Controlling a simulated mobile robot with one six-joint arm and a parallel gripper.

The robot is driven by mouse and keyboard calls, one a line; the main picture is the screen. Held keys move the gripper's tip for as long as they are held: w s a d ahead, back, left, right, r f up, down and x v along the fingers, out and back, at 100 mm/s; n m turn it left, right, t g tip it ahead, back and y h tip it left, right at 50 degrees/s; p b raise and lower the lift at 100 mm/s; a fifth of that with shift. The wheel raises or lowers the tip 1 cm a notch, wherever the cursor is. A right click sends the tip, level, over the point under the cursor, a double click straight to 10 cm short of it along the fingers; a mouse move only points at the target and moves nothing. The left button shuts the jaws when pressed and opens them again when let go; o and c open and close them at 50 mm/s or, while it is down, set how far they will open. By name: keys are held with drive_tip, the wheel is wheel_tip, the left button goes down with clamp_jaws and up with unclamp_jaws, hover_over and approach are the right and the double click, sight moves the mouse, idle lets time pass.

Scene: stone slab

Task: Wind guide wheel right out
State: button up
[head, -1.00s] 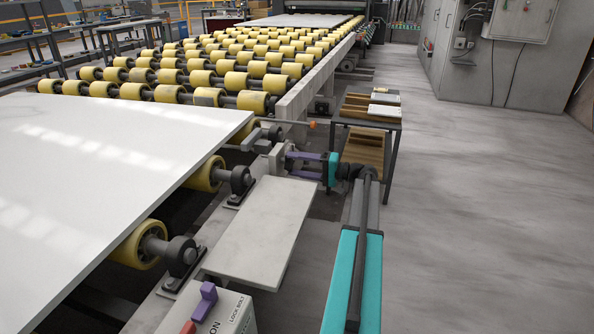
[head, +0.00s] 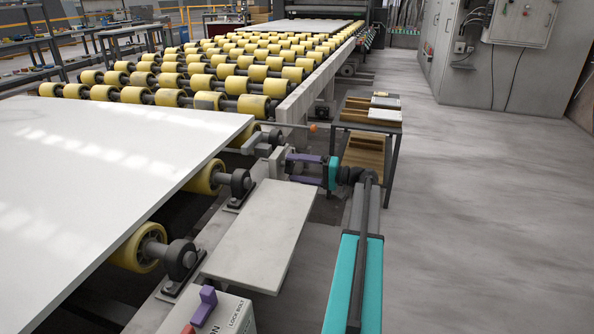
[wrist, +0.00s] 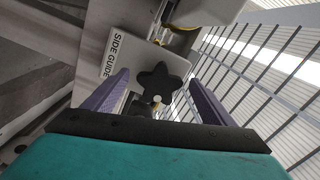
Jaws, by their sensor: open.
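The guide wheel (wrist: 158,82) is a dark star-shaped knob in front of a pale plate marked SIDE GUIDE (wrist: 118,50) in the wrist view. My gripper (wrist: 158,77) has two purple fingers, open, one on each side of the knob. Gaps show between the fingers and the knob, and I cannot tell whether either touches it. In the head view my gripper (head: 289,168) reaches left to the pale guide bracket (head: 277,161) beside the rollers. The knob is hard to make out there.
A large white slab (head: 110,160) lies on yellow rollers (head: 240,82) at the left. A pale flat plate (head: 262,232) is in front of the bracket. A small table (head: 370,115) stands behind my arm. The floor at right is clear.

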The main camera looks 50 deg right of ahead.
drive_tip(key=p+v, duration=0.2)
drive_tip(key=v, duration=1.1)
drive_tip(key=shift+s, duration=0.4)
drive_tip(key=shift+s+d, duration=0.1)
